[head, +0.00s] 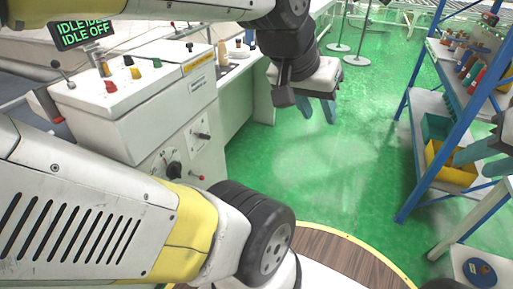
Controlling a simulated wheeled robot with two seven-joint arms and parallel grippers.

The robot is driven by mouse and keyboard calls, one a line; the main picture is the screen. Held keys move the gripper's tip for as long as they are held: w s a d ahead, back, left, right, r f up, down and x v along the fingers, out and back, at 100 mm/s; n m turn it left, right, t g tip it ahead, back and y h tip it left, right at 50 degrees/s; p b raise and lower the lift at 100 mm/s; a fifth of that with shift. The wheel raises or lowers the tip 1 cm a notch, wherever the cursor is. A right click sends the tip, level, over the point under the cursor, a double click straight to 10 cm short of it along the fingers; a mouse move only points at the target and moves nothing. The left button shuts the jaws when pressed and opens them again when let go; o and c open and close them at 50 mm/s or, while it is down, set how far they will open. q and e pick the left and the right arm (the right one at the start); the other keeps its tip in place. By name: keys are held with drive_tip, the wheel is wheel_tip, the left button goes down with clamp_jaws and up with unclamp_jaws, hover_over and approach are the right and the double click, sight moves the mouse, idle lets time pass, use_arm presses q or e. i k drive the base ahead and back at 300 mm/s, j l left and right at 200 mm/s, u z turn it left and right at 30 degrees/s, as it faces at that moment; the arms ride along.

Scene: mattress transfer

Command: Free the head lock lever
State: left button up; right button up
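A white control cabinet (130,95) stands at the left. A lever with a dark ball knob (62,72) rises from the left end of its top. A thin lever with a dark tip (189,50) stands near the back, and a small red-tipped lever (197,177) projects from the front face. I cannot tell which is the head lock lever. My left gripper (320,110) hangs over the green floor, right of the cabinet and apart from it, its two bluish fingers spread and empty. My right gripper (476,154) is at the right edge, partly cut off; its finger gap is unclear.
A display (84,32) reads IDLE and OFF. A blue-framed shelf (417,120) with bottles and a yellow bin (447,170) stands right. The green floor (320,175) between is clear.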

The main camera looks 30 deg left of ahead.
sight(201, 177)
drive_tip(key=i+l+u, duration=0.1)
drive_tip(key=i+u, duration=0.15)
drive_tip(key=i, duration=0.3)
drive_tip(key=i+l+u, duration=0.25)
drive_tip(key=i, duration=0.25)
drive_tip(key=i+u, duration=0.2)
drive_tip(key=u, duration=0.2)
drive_tip(key=i+l+u, duration=0.1)
drive_tip(key=u, duration=0.35)
drive_tip(key=i+l+u, duration=0.2)
drive_tip(key=u, duration=0.2)
drive_tip(key=i+l+u, duration=0.25)
drive_tip(key=u, duration=0.15)
drive_tip(key=i+l+u, duration=0.15)
drive_tip(key=u, duration=0.3)
drive_tip(key=i+l+u, duration=0.2)
drive_tip(key=l+u, duration=0.15)
drive_tip(key=u, duration=0.15)
drive_tip(key=i+l+u, duration=0.1)
drive_tip(key=l+u, duration=0.7)
drive_tip(key=u, duration=0.2)
drive_tip(key=l+u, duration=0.5)
drive_tip(key=k+l, duration=0.1)
drive_tip(key=k, duration=0.2)
drive_tip(key=k+l+u, duration=0.1)
drive_tip(key=k, duration=0.25)
drive_tip(key=i+l+z, duration=0.2)
drive_tip(key=i, duration=0.6)
